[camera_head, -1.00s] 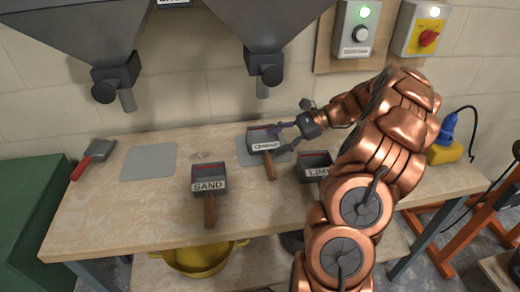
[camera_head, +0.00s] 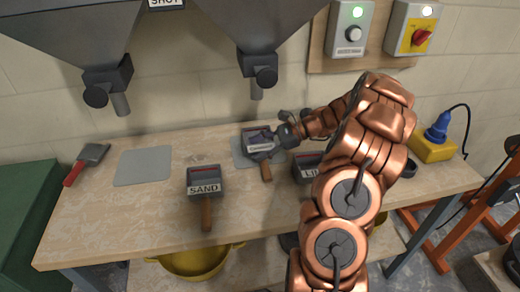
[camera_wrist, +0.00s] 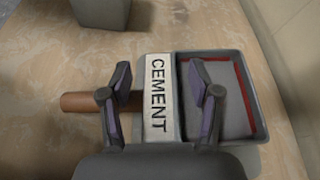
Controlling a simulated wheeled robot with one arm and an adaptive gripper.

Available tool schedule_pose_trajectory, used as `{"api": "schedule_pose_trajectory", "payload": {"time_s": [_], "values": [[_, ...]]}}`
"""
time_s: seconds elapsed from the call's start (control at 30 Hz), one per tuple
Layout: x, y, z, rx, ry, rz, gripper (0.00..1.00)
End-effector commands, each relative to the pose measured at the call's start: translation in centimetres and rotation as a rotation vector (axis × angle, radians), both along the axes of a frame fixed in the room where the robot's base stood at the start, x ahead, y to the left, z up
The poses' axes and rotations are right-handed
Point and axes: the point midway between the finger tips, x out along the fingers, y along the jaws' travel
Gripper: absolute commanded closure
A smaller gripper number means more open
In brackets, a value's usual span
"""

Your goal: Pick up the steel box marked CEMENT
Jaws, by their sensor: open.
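The steel box marked CEMENT (camera_wrist: 155,100) shows close up in the wrist view, with its white label, a red line inside its rim and a wooden handle (camera_wrist: 78,101) out to the left. In the head view the CEMENT box (camera_head: 256,135) stands on the right grey mat, its handle toward the front. My gripper (camera_wrist: 160,95) is open. Its two fingers appear on either side of the label, over the box; I cannot tell whether they touch it. In the head view my gripper (camera_head: 272,146) partly covers the box.
A SAND box (camera_head: 204,180) stands to the front left and a LIME box (camera_head: 305,170) close on the right, partly behind my arm. An empty grey mat (camera_head: 143,166) and a red-handled scraper (camera_head: 88,160) lie at left. Two hopper spouts (camera_head: 260,75) hang above.

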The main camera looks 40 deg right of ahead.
Motion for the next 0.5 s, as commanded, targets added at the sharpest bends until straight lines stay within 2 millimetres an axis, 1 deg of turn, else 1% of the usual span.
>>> {"api": "schedule_pose_trajectory", "payload": {"time_s": [0.07,0.27,0.5], "values": [[0.17,0.39,-0.14,0.000,0.000,0.001,0.38],[0.21,0.37,-0.19,-0.001,-0.001,-0.001,0.38],[0.21,0.34,-0.19,-0.001,-0.001,-0.001,0.62]]}}
